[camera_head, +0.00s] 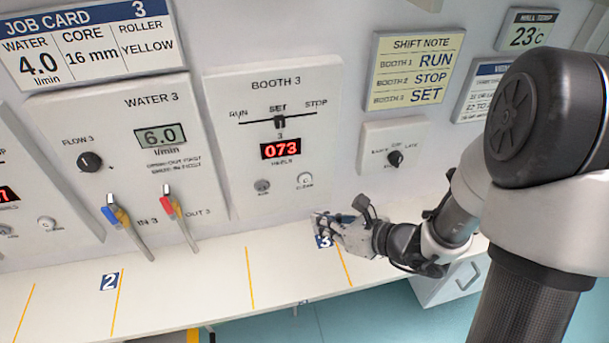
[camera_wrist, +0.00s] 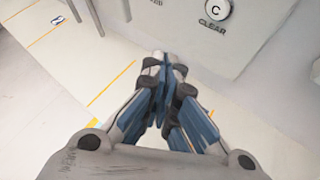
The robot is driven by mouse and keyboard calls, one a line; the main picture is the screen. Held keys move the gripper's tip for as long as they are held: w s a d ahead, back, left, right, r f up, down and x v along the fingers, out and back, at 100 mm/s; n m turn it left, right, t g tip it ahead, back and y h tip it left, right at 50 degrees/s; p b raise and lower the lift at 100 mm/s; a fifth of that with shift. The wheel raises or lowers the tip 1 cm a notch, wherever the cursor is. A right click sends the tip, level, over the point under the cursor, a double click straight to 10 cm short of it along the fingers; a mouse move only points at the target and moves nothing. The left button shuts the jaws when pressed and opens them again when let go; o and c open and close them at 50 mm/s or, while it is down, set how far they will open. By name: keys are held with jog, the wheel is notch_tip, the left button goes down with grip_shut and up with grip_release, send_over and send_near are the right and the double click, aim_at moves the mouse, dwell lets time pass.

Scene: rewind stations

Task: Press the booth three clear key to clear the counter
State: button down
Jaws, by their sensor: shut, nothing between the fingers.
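The Booth 3 panel (camera_head: 270,140) is on the wall in the head view, with its slider at SET and a red counter display (camera_head: 281,149) reading 073. Its white round clear key (camera_head: 305,179) is at the lower right of the panel. In the wrist view the clear key (camera_wrist: 217,9) shows at the top right, marked C, with CLEAR printed below. My gripper (camera_head: 320,217) is shut and empty, below the panel and just above the shelf. In the wrist view its fingertips (camera_wrist: 164,62) are together, below and left of the key, apart from it.
A grey key (camera_head: 262,186) sits left of the clear key. The Water 3 panel (camera_head: 120,150), with blue and red valve levers, is to the left. A small knob box (camera_head: 395,146) is to the right. The white shelf (camera_head: 200,275) is mostly bare, with yellow lines.

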aim_at(305, 179)
jog(key=w+a+p, duration=0.1)
jog(key=w+a, duration=0.1)
jog(key=w, duration=0.6)
jog(key=shift+w+a, duration=0.2)
jog(key=shift+a, duration=0.05)
jog(key=shift+w, duration=0.1)
dwell(1.4)
jog(key=shift+w+a, duration=0.1)
jog(key=shift+w, duration=0.25)
jog(key=shift+w+a+r, duration=0.1)
jog(key=shift+w, duration=0.25)
dwell(0.8)
jog(key=shift+s+d, duration=0.2)
jog(key=shift+s, duration=0.55)
jog(key=shift+s, duration=0.1)
